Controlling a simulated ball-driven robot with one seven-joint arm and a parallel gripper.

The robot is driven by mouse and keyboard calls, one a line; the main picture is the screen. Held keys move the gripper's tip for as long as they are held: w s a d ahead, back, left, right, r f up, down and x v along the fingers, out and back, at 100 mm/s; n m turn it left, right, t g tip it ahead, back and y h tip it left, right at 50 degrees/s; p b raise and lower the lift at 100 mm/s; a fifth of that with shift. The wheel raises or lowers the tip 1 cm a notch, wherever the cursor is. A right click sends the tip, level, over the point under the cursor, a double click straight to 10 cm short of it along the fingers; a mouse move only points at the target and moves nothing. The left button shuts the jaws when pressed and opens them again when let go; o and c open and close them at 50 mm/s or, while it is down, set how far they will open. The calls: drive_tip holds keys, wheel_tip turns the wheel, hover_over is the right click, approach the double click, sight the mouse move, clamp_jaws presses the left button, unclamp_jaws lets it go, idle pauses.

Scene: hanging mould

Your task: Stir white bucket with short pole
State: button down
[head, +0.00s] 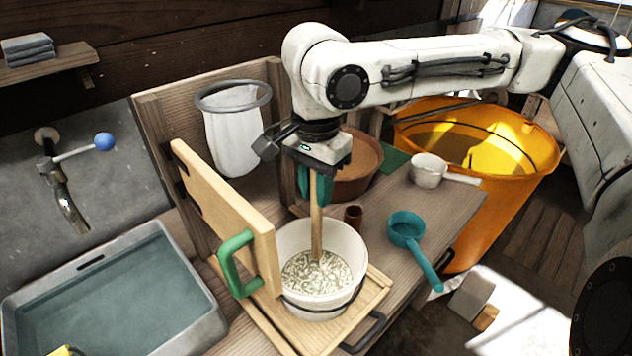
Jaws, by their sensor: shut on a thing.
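The white bucket (344,296) stands upright on a wooden board on the bench, with a pale, lumpy mixture (306,280) inside. The short pole (317,220) is a plain wooden stick, nearly upright, with its lower end in the mixture. My gripper (316,172) is above the bucket and shut on the upper part of the pole. The pole's tip is hidden in the mixture. The gripper's fingers are partly hidden by its own body.
A wooden panel with a green handle (229,264) stands close left of the bucket. A teal ladle (408,230), a small brown cup (353,216) and a white dipper (428,170) lie to the right. A brown basin (362,188) is behind. An orange tub (480,195) stands farther right.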

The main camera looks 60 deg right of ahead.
sight(317, 231)
drive_tip(key=shift+f+b, duration=3.55)
drive_tip(key=shift+f, duration=2.05)
